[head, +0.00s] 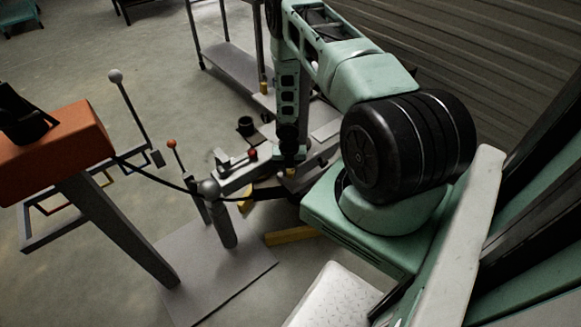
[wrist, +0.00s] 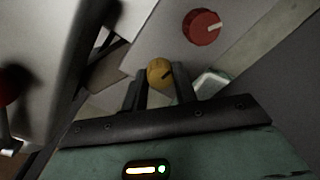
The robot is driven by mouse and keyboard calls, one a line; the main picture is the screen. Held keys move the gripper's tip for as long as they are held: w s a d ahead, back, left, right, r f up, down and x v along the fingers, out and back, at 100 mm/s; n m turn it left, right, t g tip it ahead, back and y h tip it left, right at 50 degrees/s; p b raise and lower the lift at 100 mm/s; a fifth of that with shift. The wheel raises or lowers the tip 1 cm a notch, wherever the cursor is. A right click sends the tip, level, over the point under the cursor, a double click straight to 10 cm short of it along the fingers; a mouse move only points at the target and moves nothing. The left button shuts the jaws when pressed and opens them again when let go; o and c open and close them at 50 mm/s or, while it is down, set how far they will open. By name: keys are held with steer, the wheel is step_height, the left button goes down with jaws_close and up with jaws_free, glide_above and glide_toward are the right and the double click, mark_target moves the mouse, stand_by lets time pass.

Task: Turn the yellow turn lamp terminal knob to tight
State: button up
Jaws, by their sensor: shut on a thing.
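The fingers hide part of the knob's sides. I cannot read any marking for tight.
A red knob (wrist: 202,27) is close by on the same panel, up and right of the yellow one. In the head view a red-tipped lever (head: 252,154) stands left of my gripper. An orange block (head: 55,143) on a grey post is farther left, with a dark cable running from it.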

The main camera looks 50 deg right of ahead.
mark_target(289, 171)
steer(key=shift+m, duration=0.9)
steer(key=o, duration=1)
steer(key=r+p, duration=0.1)
steer(key=r, duration=0.4)
steer(key=r+p, duration=0.1)
steer(key=r, duration=0.5)
steer(key=r+p, duration=0.1)
steer(key=r, duration=0.5)
steer(key=shift+w+a+r, duration=0.15)
steer(key=shift+w+r, duration=0.05)
steer(key=shift+w, duration=0.1)
